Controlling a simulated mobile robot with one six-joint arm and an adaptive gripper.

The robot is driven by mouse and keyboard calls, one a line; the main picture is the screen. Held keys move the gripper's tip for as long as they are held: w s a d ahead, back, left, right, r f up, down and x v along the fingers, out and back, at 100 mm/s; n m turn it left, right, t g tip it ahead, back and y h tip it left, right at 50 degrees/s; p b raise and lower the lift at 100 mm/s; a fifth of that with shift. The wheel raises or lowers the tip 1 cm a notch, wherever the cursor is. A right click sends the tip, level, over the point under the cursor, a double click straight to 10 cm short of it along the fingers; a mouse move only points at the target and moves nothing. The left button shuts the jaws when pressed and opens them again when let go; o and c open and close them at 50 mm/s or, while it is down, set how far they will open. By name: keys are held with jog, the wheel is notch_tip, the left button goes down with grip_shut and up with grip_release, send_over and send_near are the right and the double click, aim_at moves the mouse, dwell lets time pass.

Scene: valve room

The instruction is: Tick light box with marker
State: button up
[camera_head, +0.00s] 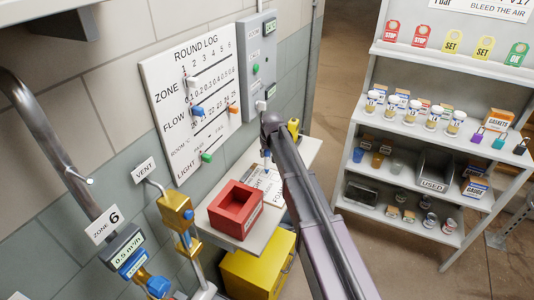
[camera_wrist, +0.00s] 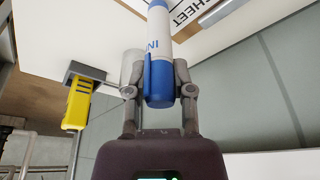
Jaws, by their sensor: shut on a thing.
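A marker (camera_wrist: 159,55) with a white barrel and blue end is held between the fingers of my gripper (camera_wrist: 157,80) in the wrist view. In the head view, my gripper (camera_head: 267,148) is above the wall shelf, with a little of the blue marker (camera_head: 267,158) showing below it. A white printed sheet (camera_head: 257,181) lies on the shelf under the gripper. The marker's tip and any contact with the sheet cannot be told.
A red open bin (camera_head: 237,205) stands on the shelf left of the sheet, above a yellow cabinet (camera_head: 258,270). The round log board (camera_head: 192,90) and a grey box (camera_head: 257,65) are on the wall. A stocked rack (camera_head: 440,140) stands right, with clear floor between.

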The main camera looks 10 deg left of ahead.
jog(key=shift+s+a, duration=0.2)
jog(key=shift+a, duration=0.3)
jog(key=shift+s+a, duration=0.2)
jog(key=shift+a, duration=0.3)
jog(key=shift+w+d, duration=0.4)
jog(key=shift+d, duration=0.3)
dwell(0.7)
jog(key=shift+s, duration=0.55)
dwell(0.5)
jog(key=shift+r+p, duration=4)
jog(key=shift+p, duration=0.05)
